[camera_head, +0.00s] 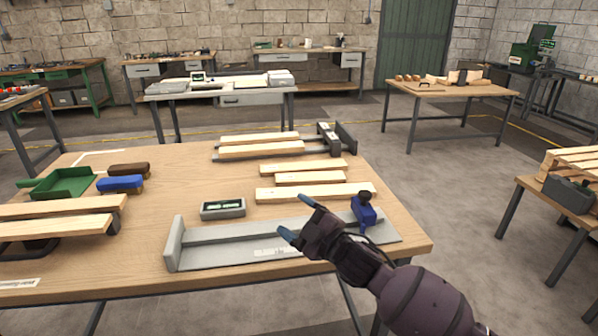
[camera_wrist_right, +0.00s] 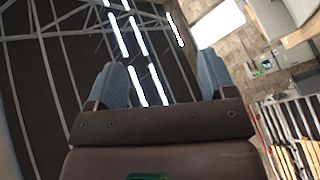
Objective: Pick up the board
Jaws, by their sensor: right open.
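Several pale wooden boards lie on the workbench (camera_head: 150,250). A long board (camera_head: 285,194) lies just behind the grey fixture, with a shorter board (camera_head: 309,178) and another board (camera_head: 290,167) behind it. Two more boards (camera_head: 262,150) rest on a dark rack at the back, and two boards (camera_head: 60,207) lie on supports at the left. My right gripper (camera_head: 297,217) is open and empty above the grey fixture, in front of the long board. The right wrist view shows its spread fingers (camera_wrist_right: 160,82) against the ceiling, with no board between them. My left gripper is out of view.
The grey fixture (camera_head: 215,257) with a blue clamp (camera_head: 363,211) spans the front of the bench. A small display box (camera_head: 222,209) stands behind its left part. A green dustpan (camera_head: 62,184), a blue brush (camera_head: 120,183) and a brown brush (camera_head: 129,169) lie at the left.

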